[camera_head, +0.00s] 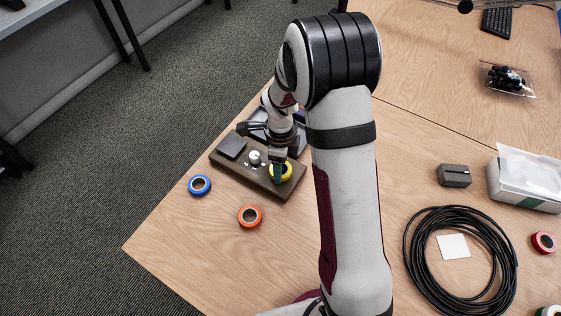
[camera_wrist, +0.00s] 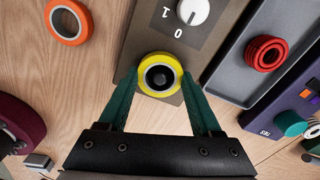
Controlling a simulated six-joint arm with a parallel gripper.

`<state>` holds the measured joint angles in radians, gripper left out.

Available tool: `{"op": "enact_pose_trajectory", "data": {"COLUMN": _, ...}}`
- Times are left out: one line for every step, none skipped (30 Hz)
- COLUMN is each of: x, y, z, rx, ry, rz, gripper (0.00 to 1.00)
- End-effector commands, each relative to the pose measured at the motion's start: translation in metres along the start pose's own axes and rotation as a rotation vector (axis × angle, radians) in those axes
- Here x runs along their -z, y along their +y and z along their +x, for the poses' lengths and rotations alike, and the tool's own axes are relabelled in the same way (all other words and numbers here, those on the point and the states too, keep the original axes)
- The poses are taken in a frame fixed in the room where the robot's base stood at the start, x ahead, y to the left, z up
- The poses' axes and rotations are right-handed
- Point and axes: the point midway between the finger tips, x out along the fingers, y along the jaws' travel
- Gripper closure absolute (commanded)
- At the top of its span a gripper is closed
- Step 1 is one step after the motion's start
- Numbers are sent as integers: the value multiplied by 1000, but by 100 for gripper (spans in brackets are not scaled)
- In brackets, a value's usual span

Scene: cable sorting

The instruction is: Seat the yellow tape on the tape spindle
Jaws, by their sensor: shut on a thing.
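The yellow tape (camera_wrist: 159,59) is a ring with a pale inner core, seen at the middle of the wrist view. The dark tape spindle (camera_wrist: 159,77) shows inside its hole, so the ring appears to be around the spindle. How far down it sits is hard to tell. In the head view the yellow tape (camera_head: 287,174) is at the right end of the brown board (camera_head: 225,167). My gripper (camera_wrist: 160,75) has its green fingers closed on opposite sides of the yellow tape. It also shows in the head view (camera_head: 278,173), pointing down over the board.
A white dial (camera_wrist: 193,11) stands on the board close to the tape. A grey tray (camera_wrist: 235,75) holding red rings (camera_wrist: 266,53) lies beside it. An orange tape (camera_head: 250,216) and a blue tape (camera_head: 200,185) lie on open table. A black cable coil (camera_head: 411,257) is at the right.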

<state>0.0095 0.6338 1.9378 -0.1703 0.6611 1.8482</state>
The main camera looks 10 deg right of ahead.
Motion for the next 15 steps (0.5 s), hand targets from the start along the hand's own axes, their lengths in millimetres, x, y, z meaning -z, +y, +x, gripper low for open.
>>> {"op": "enact_pose_trajectory", "data": {"x": 0, "y": 0, "z": 1, "rx": 0, "ry": 0, "rz": 0, "gripper": 88}}
{"op": "enact_pose_trajectory", "data": {"x": 0, "y": 0, "z": 1, "rx": 0, "ry": 0, "rz": 0, "gripper": 88}}
{"op": "enact_pose_trajectory", "data": {"x": 0, "y": 0, "z": 1, "rx": 1, "ry": 0, "rz": 0, "gripper": 88}}
{"op": "enact_pose_trajectory", "data": {"x": 0, "y": 0, "z": 1, "rx": 1, "ry": 0, "rz": 0, "gripper": 88}}
{"op": "enact_pose_trajectory", "data": {"x": 0, "y": 0, "z": 1, "rx": 1, "ry": 0, "rz": 0, "gripper": 88}}
{"op": "enact_pose_trajectory", "data": {"x": 0, "y": 0, "z": 1, "rx": 1, "ry": 0, "rz": 0, "gripper": 33}}
{"op": "enact_pose_trajectory", "data": {"x": 0, "y": 0, "z": 0, "rx": 1, "ry": 0, "rz": 0, "gripper": 27}}
{"op": "enact_pose_trajectory", "data": {"x": 0, "y": 0, "z": 0, "rx": 0, "ry": 0, "rz": 0, "gripper": 22}}
{"op": "enact_pose_trajectory", "data": {"x": 0, "y": 0, "z": 0, "rx": 1, "ry": 0, "rz": 0, "gripper": 15}}
{"op": "enact_pose_trajectory", "data": {"x": 0, "y": 0, "z": 0, "rx": 0, "ry": 0, "rz": 0, "gripper": 9}}
{"op": "enact_pose_trajectory", "data": {"x": 0, "y": 0, "z": 0, "rx": 0, "ry": 0, "rz": 0, "gripper": 4}}
{"op": "enact_pose_trajectory", "data": {"x": 0, "y": 0, "z": 0, "rx": 0, "ry": 0, "rz": 0, "gripper": 0}}
{"op": "enact_pose_trajectory", "data": {"x": 0, "y": 0, "z": 0, "rx": 0, "ry": 0, "rz": 0, "gripper": 0}}
{"op": "enact_pose_trajectory", "data": {"x": 0, "y": 0, "z": 0, "rx": 0, "ry": 0, "rz": 0, "gripper": 0}}
{"op": "enact_pose_trajectory", "data": {"x": 0, "y": 0, "z": 0, "rx": 0, "ry": 0, "rz": 0, "gripper": 0}}
